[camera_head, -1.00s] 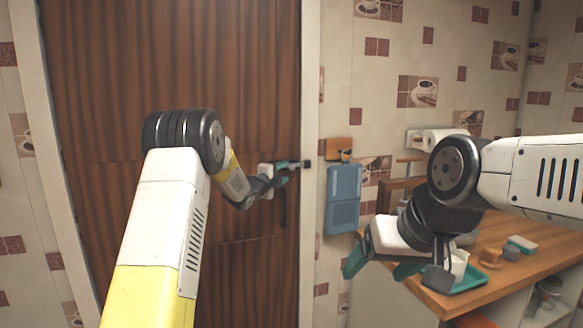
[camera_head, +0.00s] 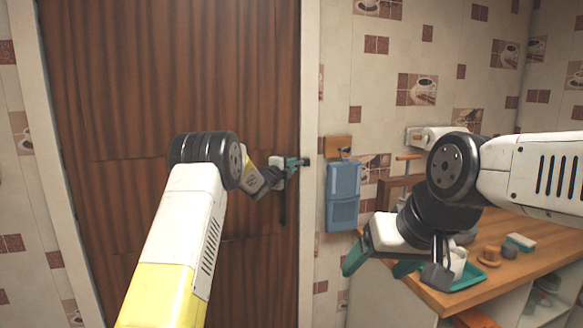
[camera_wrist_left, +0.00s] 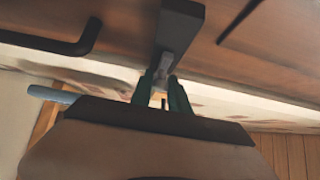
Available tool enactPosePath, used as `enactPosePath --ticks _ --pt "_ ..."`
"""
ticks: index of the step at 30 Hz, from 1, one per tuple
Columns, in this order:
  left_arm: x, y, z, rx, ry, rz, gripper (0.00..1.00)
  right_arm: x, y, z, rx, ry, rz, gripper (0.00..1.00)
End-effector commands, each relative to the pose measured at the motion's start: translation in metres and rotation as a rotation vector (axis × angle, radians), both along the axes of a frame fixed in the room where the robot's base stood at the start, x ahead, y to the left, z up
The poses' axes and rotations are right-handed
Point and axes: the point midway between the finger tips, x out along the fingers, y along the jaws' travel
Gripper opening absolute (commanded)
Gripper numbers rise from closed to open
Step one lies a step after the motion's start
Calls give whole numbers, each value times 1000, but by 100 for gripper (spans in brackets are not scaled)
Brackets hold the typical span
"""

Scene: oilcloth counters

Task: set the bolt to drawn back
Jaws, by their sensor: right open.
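The brown wooden door (camera_head: 180,90) fills the left of the head view. The bolt (camera_head: 305,162) is a small dark fitting at the door's right edge, by the frame. In the left wrist view, the bolt's dark body (camera_wrist_left: 181,25) has a grey knob (camera_wrist_left: 166,66) standing out from it. My left gripper (camera_head: 293,163) is at the bolt, its teal fingers close on both sides of the knob, seemingly touching it. How far the bolt's bar reaches is hidden. My right gripper (camera_head: 375,268) is open and empty in front of the counter, away from the door.
A dark door handle (camera_wrist_left: 75,45) is near the bolt. A blue box (camera_head: 343,195) hangs on the wall right of the frame.

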Motion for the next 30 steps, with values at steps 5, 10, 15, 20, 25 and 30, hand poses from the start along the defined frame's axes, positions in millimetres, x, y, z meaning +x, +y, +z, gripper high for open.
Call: enactPosePath --ticks 5,10,15,20,25,30 --pt "0 0 0 0 1 0 0 0 0 0 0 0 0 76" --pt "0 0 0 0 1 0 0 0 0 0 0 0 0 76" --pt "0 0 -1 0 1 0 0 0 0 0 0 0 0 76" --pt "0 0 -1 0 1 0 0 0 0 0 0 0 0 76" --pt "0 0 -1 1 2 0 0 0 0 0 0 0 0 76" --pt "0 0 -1 1 2 0 0 0 0 0 0 0 0 76"
